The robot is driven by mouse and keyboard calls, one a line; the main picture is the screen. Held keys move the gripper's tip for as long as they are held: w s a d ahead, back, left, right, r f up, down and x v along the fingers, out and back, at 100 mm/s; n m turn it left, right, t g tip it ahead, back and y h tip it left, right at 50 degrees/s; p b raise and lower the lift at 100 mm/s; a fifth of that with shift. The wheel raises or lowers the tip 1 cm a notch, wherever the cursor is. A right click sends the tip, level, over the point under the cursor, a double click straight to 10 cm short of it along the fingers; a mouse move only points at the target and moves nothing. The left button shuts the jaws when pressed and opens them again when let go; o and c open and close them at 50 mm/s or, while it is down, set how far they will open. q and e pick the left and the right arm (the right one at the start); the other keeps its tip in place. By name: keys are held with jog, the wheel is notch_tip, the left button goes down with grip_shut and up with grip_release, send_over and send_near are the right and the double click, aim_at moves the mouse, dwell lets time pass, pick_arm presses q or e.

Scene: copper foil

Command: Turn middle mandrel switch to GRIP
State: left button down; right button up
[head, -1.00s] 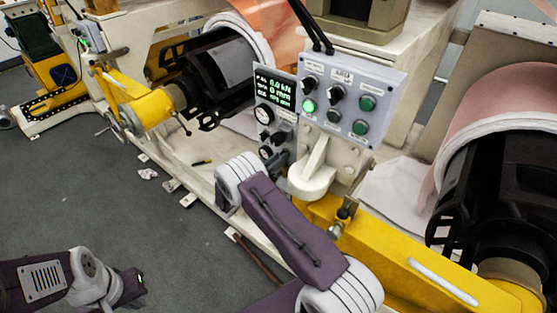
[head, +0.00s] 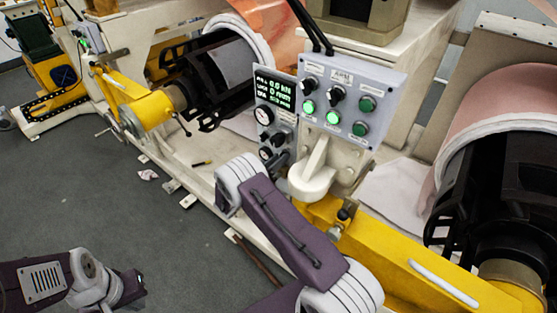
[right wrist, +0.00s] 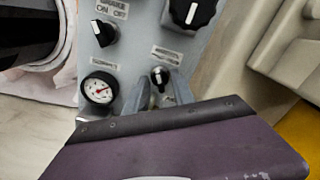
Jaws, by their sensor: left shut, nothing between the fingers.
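The side control panel of the middle station shows in the right wrist view (right wrist: 135,50). A small black switch (right wrist: 160,76) with a white mark sits low on it, under a label too blurred to read. My right gripper (right wrist: 162,88) has its two grey fingers on either side of this switch; whether they press on it I cannot tell. In the head view, my right forearm reaches up to this panel (head: 273,93) and the gripper itself is mostly hidden. My left gripper (head: 132,284) is shut and empty over the floor at the lower left.
A BRAKE ON/OFF knob (right wrist: 103,33), a large black knob (right wrist: 192,10) and a pressure gauge (right wrist: 99,89) surround the switch. The front control box (head: 350,95) has two lit green lamps. A yellow arm (head: 400,265) lies at right. Grey floor is open at left.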

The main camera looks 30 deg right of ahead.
jog(key=b+v, duration=0.2)
jog(key=v, duration=0.7)
